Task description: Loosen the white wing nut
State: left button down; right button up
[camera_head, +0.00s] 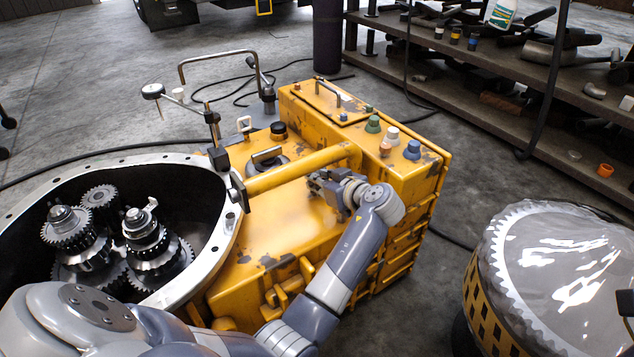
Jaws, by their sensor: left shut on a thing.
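Several coloured wing-nut-like knobs sit on the top right of the yellow housing (270,215). The white one (392,134) stands between a green knob (373,124) and a blue knob (412,150), with an orange one (386,147) close by. My left gripper (318,181) is below and left of the white knob, apart from it, just under the yellow pipe (300,170). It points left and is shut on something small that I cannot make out. My right gripper is not in view.
An open bell housing with gears (145,235) fills the left. A clamp stand with a dial (153,91) rises behind it. A wrapped round part (560,255) stands at the right. Shelves (560,90) hold metal parts. Cables lie on the floor.

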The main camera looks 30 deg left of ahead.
pick_arm(q)
jog(key=c, duration=1.7)
grip_release()
jog(key=shift+o, duration=0.2)
